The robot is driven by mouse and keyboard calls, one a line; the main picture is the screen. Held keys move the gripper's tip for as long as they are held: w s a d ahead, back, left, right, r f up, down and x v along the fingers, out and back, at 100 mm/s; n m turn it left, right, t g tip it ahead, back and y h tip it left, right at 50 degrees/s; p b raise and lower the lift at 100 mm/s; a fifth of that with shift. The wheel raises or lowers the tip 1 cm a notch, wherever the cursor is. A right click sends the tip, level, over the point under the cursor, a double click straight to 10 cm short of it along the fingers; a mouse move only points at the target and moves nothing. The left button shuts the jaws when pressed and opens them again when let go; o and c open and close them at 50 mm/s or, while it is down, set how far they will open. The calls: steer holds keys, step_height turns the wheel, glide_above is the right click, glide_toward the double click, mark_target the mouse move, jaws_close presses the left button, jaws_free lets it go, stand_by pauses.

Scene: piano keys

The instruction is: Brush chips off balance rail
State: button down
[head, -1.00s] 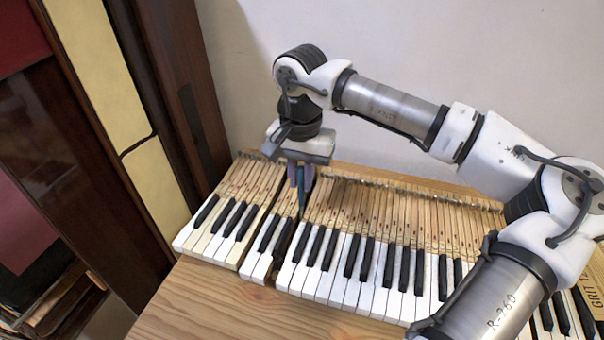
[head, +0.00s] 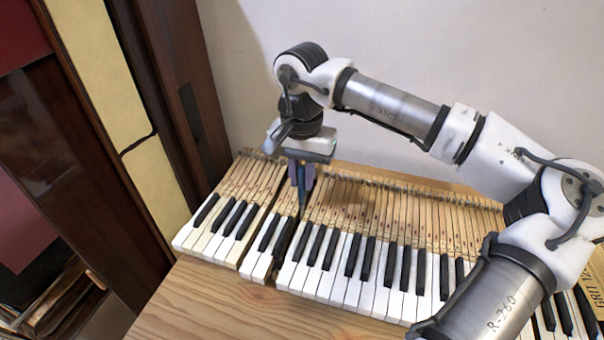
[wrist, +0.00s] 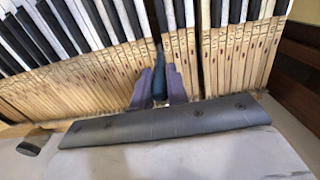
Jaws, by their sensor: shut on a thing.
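My gripper (head: 301,176) is shut on a slim dark blue handle, which I take to be the brush (head: 302,193). It hangs upright above the wooden key levers, beside the dark gap (head: 285,225) in the keyboard. In the wrist view the purple fingers (wrist: 158,88) close on both sides of the blue handle (wrist: 159,70). Chips and the balance rail cannot be made out.
Black and white keys (head: 350,270) with bare wooden levers (head: 380,210) lie on both sides of the gap. The wooden bench (head: 200,305) is clear in front. A dark cabinet (head: 90,170) stands at left.

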steer(key=shift+w+d, duration=0.1)
steer(key=shift+w, duration=0.2)
steer(key=shift+s, duration=0.3)
steer(key=shift+w, duration=0.25)
steer(key=shift+s+b, duration=0.2)
steer(key=shift+b, duration=0.1)
steer(key=shift+w, duration=0.2)
steer(key=shift+f, duration=0.1)
steer(key=shift+s, duration=0.15)
